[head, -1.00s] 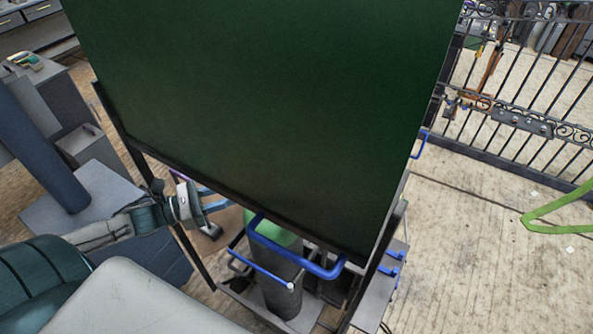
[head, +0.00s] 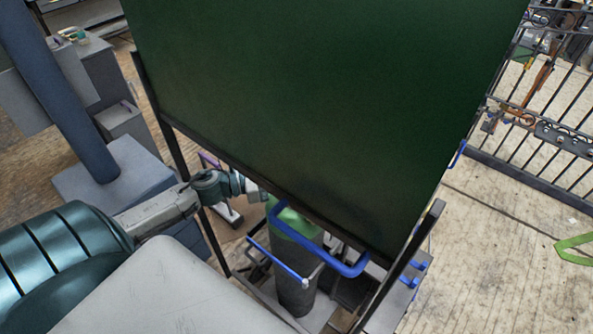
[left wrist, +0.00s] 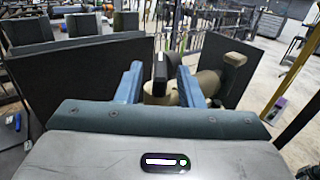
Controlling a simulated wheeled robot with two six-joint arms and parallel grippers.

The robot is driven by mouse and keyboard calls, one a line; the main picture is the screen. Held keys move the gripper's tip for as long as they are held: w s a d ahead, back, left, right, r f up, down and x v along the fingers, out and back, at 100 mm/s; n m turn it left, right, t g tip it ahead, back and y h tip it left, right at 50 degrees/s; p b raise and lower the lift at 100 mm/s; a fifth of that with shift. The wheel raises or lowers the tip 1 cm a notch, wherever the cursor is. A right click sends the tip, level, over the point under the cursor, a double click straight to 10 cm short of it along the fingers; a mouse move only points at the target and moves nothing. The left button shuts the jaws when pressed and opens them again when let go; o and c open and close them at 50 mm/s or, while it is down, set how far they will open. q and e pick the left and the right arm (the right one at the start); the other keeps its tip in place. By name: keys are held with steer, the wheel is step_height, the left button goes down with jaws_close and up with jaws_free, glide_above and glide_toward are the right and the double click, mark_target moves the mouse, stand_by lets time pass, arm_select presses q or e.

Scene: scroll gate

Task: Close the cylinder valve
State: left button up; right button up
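The gas cylinder (head: 293,272), dark with a green shoulder (head: 297,222), stands upright in a cart below a large dark green panel. Its top is hidden behind the panel in the head view. My left gripper reaches the panel's lower edge beside the green shoulder, with its fingers mostly hidden there. In the left wrist view my left gripper (left wrist: 160,84) is open, its two blue fingers apart. A beige, valve-like fitting (left wrist: 207,82) with a round knob (left wrist: 235,60) and a black upright part (left wrist: 160,68) show between and beyond the fingers; contact cannot be told. My right gripper is not in view.
The green panel (head: 330,110) on a dark frame blocks much of the head view. A blue cart handle (head: 345,269) and blue bar (head: 277,261) surround the cylinder.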

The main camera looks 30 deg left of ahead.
arm_select(q)
steer(key=shift+p+x, duration=0.5)
steer(key=shift+x, duration=0.8)
jaws_close()
